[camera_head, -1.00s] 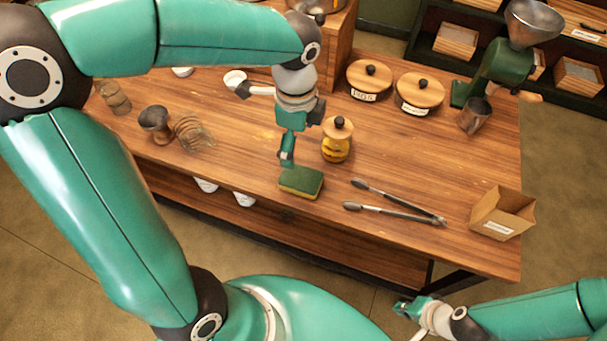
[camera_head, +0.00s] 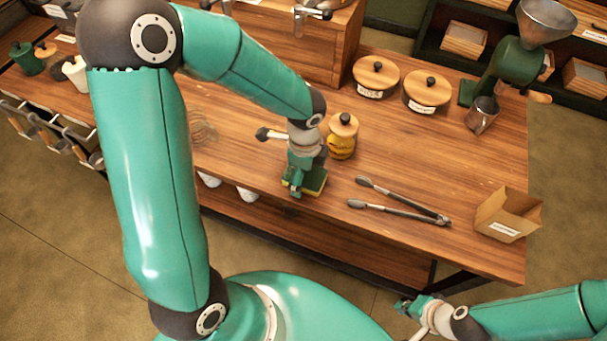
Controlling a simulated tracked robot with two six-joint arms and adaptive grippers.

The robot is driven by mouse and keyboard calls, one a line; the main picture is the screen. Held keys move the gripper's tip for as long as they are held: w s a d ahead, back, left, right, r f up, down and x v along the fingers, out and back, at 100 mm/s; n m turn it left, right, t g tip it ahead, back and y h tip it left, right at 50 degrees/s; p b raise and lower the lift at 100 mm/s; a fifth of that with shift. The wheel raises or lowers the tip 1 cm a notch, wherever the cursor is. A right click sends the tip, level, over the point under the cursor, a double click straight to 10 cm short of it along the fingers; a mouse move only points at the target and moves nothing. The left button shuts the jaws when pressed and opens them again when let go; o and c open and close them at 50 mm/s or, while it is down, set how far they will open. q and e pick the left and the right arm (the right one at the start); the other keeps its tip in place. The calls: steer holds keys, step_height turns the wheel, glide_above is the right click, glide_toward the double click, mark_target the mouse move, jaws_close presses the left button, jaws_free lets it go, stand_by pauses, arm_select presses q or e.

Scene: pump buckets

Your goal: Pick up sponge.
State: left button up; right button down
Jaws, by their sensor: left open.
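The sponge (camera_head: 317,183) is yellow with a green top and lies flat near the front edge of the wooden table. My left gripper (camera_head: 296,188) is right over the sponge, pointing down, and hides its left part. The gripper is open; whether its fingers touch the sponge I cannot tell. My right gripper (camera_head: 408,306) is low at the bottom right, in front of the table and away from the sponge. Its fingers are too small to read.
A lidded jar (camera_head: 342,137) stands just behind the sponge. Tongs (camera_head: 400,208) lie to its right, with an open cardboard box (camera_head: 507,215) beyond. Two wood-lidded canisters (camera_head: 376,75) and a metal cup (camera_head: 481,116) stand further back. The table (camera_head: 440,160) is clear between them.

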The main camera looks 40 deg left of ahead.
arm_select(q)
steer(key=shift+f, duration=0.25)
steer(key=c, duration=0.9)
steer(key=shift+o, duration=0.2)
step_height(320, 180, up, 20)
steer(key=p, duration=0.1)
